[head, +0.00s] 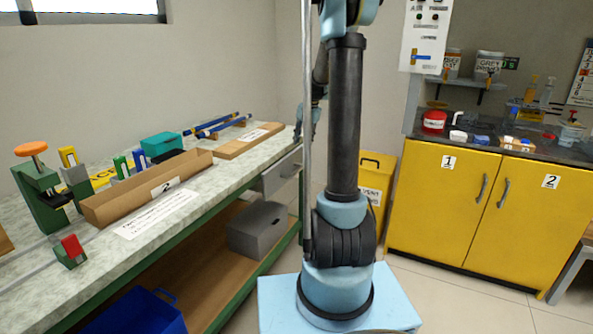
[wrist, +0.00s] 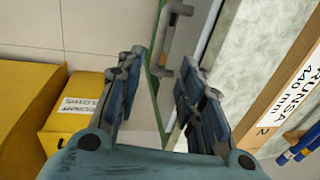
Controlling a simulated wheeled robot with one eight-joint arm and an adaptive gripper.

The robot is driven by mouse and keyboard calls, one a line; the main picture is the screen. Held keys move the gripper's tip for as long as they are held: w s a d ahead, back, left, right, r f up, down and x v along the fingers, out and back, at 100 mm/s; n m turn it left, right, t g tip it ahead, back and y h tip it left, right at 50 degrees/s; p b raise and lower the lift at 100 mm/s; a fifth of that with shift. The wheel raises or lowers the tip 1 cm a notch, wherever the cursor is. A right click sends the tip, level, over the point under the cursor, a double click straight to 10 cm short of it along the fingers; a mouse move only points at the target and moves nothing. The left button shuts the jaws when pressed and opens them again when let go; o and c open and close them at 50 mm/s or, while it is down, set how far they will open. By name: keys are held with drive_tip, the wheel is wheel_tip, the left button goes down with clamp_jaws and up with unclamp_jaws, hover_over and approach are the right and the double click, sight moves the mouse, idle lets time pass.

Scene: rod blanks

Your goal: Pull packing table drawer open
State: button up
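The packing table (head: 150,215) has a pale speckled top and a green frame. Its grey drawer (head: 272,180) is under the top's far end, with a bar handle (head: 291,171); how far it stands out is hard to tell. In the wrist view, the grey handle (wrist: 156,45) shows at top centre, just beyond the fingertips and apparently not between them. My gripper (wrist: 162,68) is open and empty, its blue-grey fingers spread either side of the picture's middle. In the head view my gripper is mostly hidden behind my dark arm.
On the table are a wooden tray marked 2 (head: 105,209), a board (head: 228,147) and blue rods (head: 215,124). A grey box (head: 257,230) is on the lower shelf. A yellow bin (head: 377,180) and yellow cabinets (head: 440,215) stand beyond. Tiled floor between is clear.

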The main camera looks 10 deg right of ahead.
sight(297, 170)
drive_tip(key=f, duration=0.4)
drive_tip(key=w+a+f, duration=0.1)
drive_tip(key=f, duration=0.4)
drive_tip(key=a+f, duration=0.1)
drive_tip(key=f, duration=0.3)
drive_tip(key=shift+w+a+f, duration=0.1)
drive_tip(key=shift+w+f, duration=0.15)
drive_tip(key=shift+w, duration=0.05)
clamp_jaws()
